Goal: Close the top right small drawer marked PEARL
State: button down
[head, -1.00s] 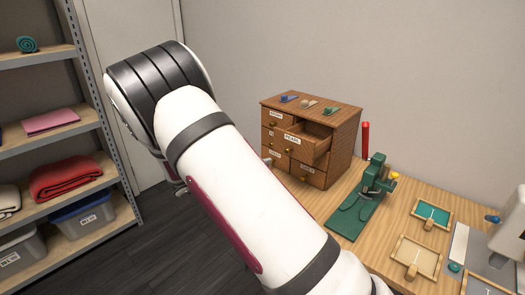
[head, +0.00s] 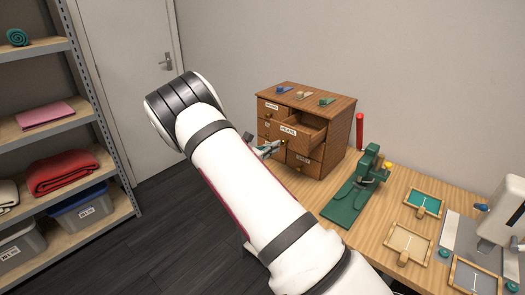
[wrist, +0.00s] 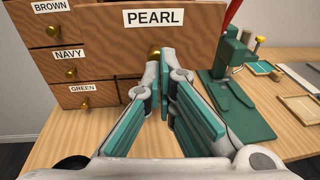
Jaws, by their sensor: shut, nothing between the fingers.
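The PEARL drawer (head: 298,136) is at the top right of a small wooden drawer cabinet (head: 338,128) on the table. It stands pulled out, and its open inside shows from above in the head view. In the wrist view the PEARL drawer's front (wrist: 195,30) fills the upper middle, with its white label and a brass knob just behind my fingertips. My gripper (wrist: 167,60) is shut and empty, its tips in front of that knob; I cannot tell whether they touch it. In the head view my gripper (head: 266,150) is at the cabinet's front, partly hidden by my arm.
Drawers marked BROWN (wrist: 50,20), NAVY (wrist: 68,62) and GREEN (wrist: 83,95) are at the left of the cabinet. A green press (head: 362,190) and a red upright rod (head: 360,130) stand to its right. Shelves (head: 60,130) stand at far left.

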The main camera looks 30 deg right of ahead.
jog(key=shift+x, duration=1.1)
jog(key=b+x, duration=0.1)
jog(key=x, duration=0.3)
jog(key=w+r+b+x, duration=0.1)
jog(key=b+x, duration=0.1)
jog(key=x, duration=0.3)
jog(key=b+x, duration=0.2)
jog(key=x, duration=0.2)
jog(key=shift+w+r, duration=0.2)
jog(key=shift+w, duration=0.25)
jog(key=shift+d+r, duration=0.15)
jog(key=shift+d, duration=0.2)
jog(key=shift+d, duration=0.1)
jog(key=v, duration=1.4)
jog(key=shift+a, duration=0.3)
